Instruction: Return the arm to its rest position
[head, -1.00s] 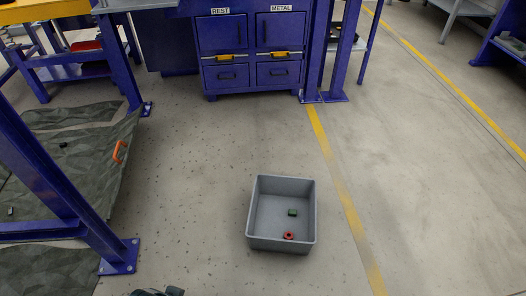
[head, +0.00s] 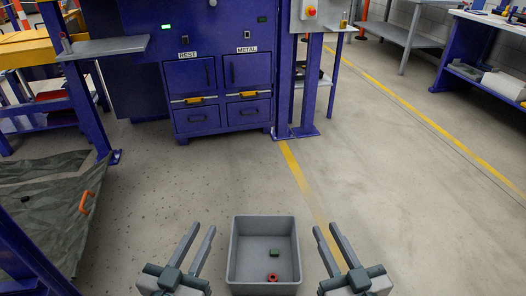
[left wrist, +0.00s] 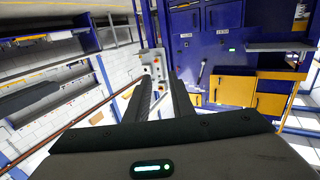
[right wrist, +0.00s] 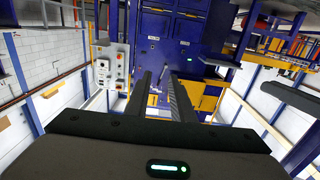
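My left gripper (head: 202,230) and my right gripper (head: 325,229) both show at the bottom of the head view, on either side of a grey bin. The two fingers of each stand apart with an empty gap between them. The left fingers also show in the left wrist view (left wrist: 159,80), and the right fingers in the right wrist view (right wrist: 154,78). Neither gripper touches anything that I can see. The grey bin (head: 233,258) stands on the floor and holds a dark green piece (head: 275,253) and a red ring-like piece (head: 272,277).
A blue cabinet (head: 218,117) labelled REST and METAL stands ahead. A blue post (head: 285,75) is beside it. A dark tarp with an orange handle (head: 87,202) lies left. The floor between the bin and the cabinet is clear.

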